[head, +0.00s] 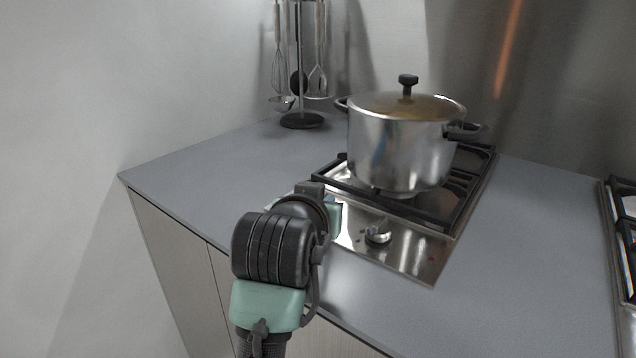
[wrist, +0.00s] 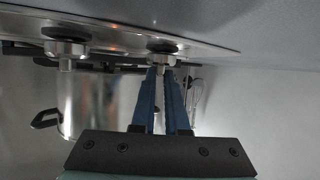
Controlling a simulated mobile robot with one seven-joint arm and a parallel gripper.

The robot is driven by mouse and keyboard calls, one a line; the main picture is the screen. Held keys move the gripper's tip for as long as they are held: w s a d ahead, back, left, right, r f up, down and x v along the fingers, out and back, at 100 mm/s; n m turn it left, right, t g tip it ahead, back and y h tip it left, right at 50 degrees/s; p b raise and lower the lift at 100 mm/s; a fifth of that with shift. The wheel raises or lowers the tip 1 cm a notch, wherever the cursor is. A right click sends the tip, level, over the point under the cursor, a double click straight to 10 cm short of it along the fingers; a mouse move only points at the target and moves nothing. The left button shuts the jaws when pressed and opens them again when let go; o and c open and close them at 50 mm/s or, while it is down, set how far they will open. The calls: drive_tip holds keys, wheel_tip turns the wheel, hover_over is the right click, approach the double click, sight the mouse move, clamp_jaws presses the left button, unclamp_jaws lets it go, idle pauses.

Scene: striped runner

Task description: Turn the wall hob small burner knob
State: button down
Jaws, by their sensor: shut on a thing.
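The steel hob (head: 405,255) is set into the grey worktop and has two knobs on its front strip. One silver knob (head: 378,233) shows in the head view, free, to the right of my arm; it also shows in the wrist view (wrist: 65,48). The other knob (wrist: 163,47) is hidden behind my arm in the head view. My gripper (wrist: 165,69) has its blue fingers close together and shut on that knob's lower part. The wrist view is upside down, with the hob on top. I cannot tell from markings which burner each knob serves.
A lidded steel pot (head: 400,140) stands on the hob's black grate, behind the knobs. A utensil stand (head: 302,120) with hanging tools stands at the back left. A second hob (head: 622,235) is cut off at the right edge. The worktop (head: 530,260) between the hobs is clear.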

drive_tip(key=n+y+p, duration=0.1)
drive_tip(key=d+n+y+p, duration=0.1)
drive_tip(key=y+p, duration=0.1)
drive_tip(key=shift+d+r+n, duration=0.1)
drive_tip(key=shift+r+n, duration=0.1)
drive_tip(key=shift+n, duration=0.2)
drive_tip(key=n+y, duration=0.1)
drive_tip(key=n+y+p, duration=0.1)
drive_tip(key=y+p, duration=0.1)
drive_tip(key=shift+d+f+n+g+y, duration=0.1)
drive_tip(key=shift+d+n+g+y, duration=0.2)
drive_tip(key=shift+n, duration=0.1)
drive_tip(key=shift+w+d+n+g+y, duration=0.15)
drive_tip(key=shift+n+g+y, duration=0.15)
drive_tip(key=shift+n+y, duration=0.5)
drive_tip(key=shift+w+d+f+n+g+y, duration=0.1)
drive_tip(key=shift+n+g+y, duration=0.45)
drive_tip(key=shift+n+y, duration=0.3)
drive_tip(key=shift+w+d+f+n+g+y, duration=0.1)
drive_tip(key=shift+n+g+y, duration=0.45)
drive_tip(key=shift+n+y, duration=0.3)
drive_tip(key=shift+a, duration=0.1)
drive_tip(key=c, duration=0.9)
unclamp_jaws()
drive_tip(key=shift+r, duration=0.1)
